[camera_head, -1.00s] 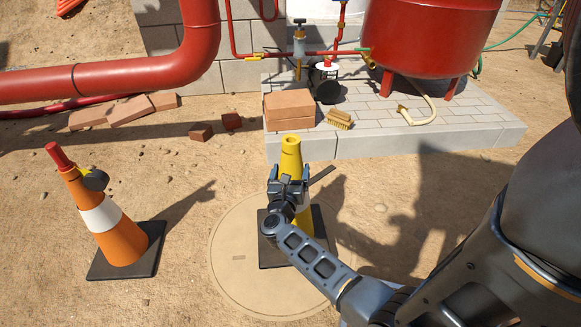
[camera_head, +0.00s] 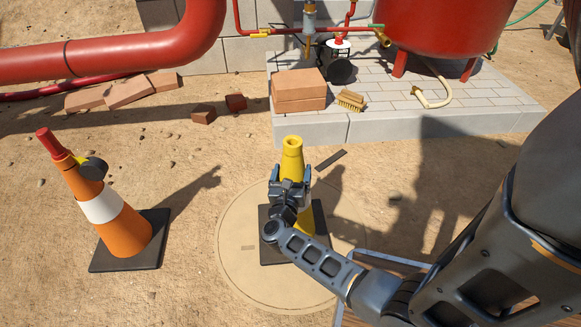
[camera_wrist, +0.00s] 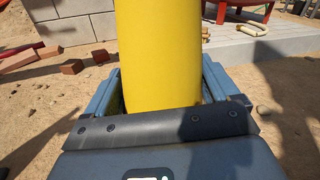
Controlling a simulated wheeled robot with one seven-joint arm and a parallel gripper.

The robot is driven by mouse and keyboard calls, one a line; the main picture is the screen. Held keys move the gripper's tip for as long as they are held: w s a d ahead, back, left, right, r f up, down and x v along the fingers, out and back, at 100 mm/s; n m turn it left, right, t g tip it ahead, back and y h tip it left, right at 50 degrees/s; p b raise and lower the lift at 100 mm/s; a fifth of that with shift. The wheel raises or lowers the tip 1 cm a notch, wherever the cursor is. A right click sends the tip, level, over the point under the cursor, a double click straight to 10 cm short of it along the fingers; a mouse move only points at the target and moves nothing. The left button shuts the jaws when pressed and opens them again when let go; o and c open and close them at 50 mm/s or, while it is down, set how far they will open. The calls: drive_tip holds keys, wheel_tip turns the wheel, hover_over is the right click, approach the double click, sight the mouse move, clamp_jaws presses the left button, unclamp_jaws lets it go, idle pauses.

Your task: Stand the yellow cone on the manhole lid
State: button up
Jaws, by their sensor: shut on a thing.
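The yellow cone (camera_head: 292,154) stands upright on its dark square base (camera_head: 276,250), over the round sandy-coloured manhole lid (camera_head: 235,262). From this angle the base lies within the lid's outline; whether it touches the lid is hard to tell. My gripper (camera_head: 290,186) is shut on the cone's upper part, with a finger on either side. In the wrist view the cone's yellow body (camera_wrist: 158,55) fills the space between the fingers (camera_wrist: 160,98). My arm hides part of the cone and lid.
An orange-and-white cone (camera_head: 122,236) with a lamp stands to the left. A paved plinth (camera_head: 420,125) behind carries bricks (camera_head: 299,88), a brush (camera_head: 350,100) and a red tank (camera_head: 440,30). A dark flat strip (camera_head: 331,160) lies behind the lid. Loose bricks (camera_head: 204,114) lie further back.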

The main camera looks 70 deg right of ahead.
drive_tip(key=shift+r, duration=0.2)
drive_tip(key=o, duration=1.8)
drive_tip(key=shift+f, duration=0.15)
drive_tip(key=s+a+p, duration=0.2)
drive_tip(key=a+p, duration=0.1)
drive_tip(key=a, duration=0.9)
drive_tip(key=s+a+r+m+t+y, duration=0.4)
drive_tip(key=a+r+m+y, duration=0.2)
drive_tip(key=a+r+m, duration=0.1)
drive_tip(key=s+a+r+m+t+y, duration=0.4)
drive_tip(key=s+a+r+m+y, duration=0.1)
drive_tip(key=a+r, duration=0.4)
drive_tip(key=s+a+r+m+t+y, duration=0.4)
drive_tip(key=s+a+r+m+y, duration=0.1)
drive_tip(key=a+r+m, duration=0.3)
wheel_tip(320, 180, up, 2)
drive_tip(key=shift+s+m+t+y, duration=0.15)
drive_tip(key=shift+m+t+y, duration=0.25)
drive_tip(key=shift+y, duration=0.5)
